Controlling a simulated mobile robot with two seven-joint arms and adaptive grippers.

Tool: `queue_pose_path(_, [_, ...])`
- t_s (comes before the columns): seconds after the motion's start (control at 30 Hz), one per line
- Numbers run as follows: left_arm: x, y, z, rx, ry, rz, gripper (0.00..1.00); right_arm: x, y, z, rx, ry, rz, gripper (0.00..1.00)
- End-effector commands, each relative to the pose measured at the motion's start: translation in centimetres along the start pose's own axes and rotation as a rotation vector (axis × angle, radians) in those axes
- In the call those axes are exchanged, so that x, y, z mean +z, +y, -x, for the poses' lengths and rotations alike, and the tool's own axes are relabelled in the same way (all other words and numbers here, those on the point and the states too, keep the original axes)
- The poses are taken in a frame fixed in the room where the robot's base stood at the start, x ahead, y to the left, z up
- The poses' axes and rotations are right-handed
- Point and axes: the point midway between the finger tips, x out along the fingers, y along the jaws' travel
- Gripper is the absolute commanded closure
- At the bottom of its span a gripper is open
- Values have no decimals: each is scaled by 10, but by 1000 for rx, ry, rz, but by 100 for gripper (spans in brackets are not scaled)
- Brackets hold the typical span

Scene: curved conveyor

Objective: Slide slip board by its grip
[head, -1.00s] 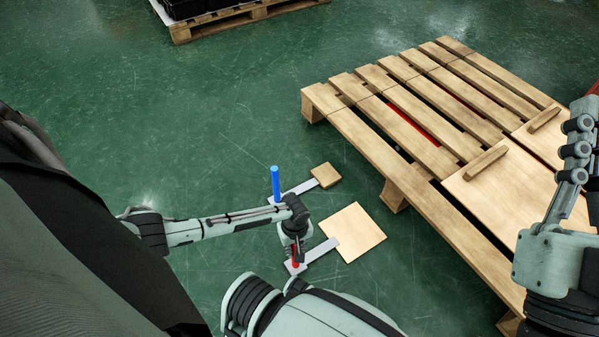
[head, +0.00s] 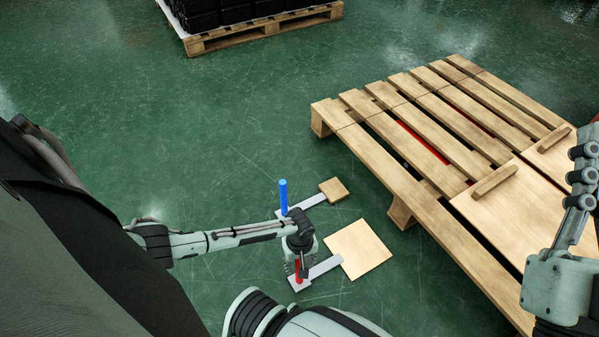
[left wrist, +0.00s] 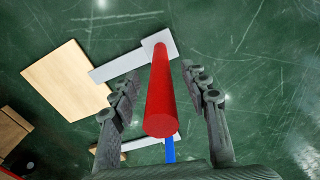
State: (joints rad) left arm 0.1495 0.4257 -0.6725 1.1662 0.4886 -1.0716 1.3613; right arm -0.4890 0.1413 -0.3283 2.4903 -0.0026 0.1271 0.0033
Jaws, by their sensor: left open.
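A pale square board (head: 359,248) lies on the floor. A grey bar (head: 325,267) runs from it to an upright red grip (head: 299,271), which also shows in the left wrist view (left wrist: 162,110). My left gripper (head: 297,262) points down over the red grip. In the left wrist view its open fingers (left wrist: 160,74) stand on either side of the grip, with gaps showing. A smaller wood block (head: 333,190) with its own grey bar and an upright blue grip (head: 284,196) lies just beyond.
A wooden pallet (head: 375,147) stands to the right, bearing pale boards with wooden bars (head: 495,181) on top. Another pallet (head: 262,30) with black crates (head: 215,15) stands far back. Green floor (head: 200,120) is clear between them.

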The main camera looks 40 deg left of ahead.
Motion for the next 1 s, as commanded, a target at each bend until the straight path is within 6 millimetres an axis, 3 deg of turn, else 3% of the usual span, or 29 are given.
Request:
queue_pose_path(0.17, [-1,0,22,3,2,-2,54,0,0,0,0,-1,0,100])
queue_pose_path(0.4, [-1,0,74,3,2,-1,54,0,0,0,0,-1,0,100])
queue_pose_path(0.6, [-1,0,106,1,1,0,54,0,0,0,0,-1,0,100])
queue_pose_path(1.0, [0,-1,118,-1,1,0,54,0,0,0,1,-2,0,100])
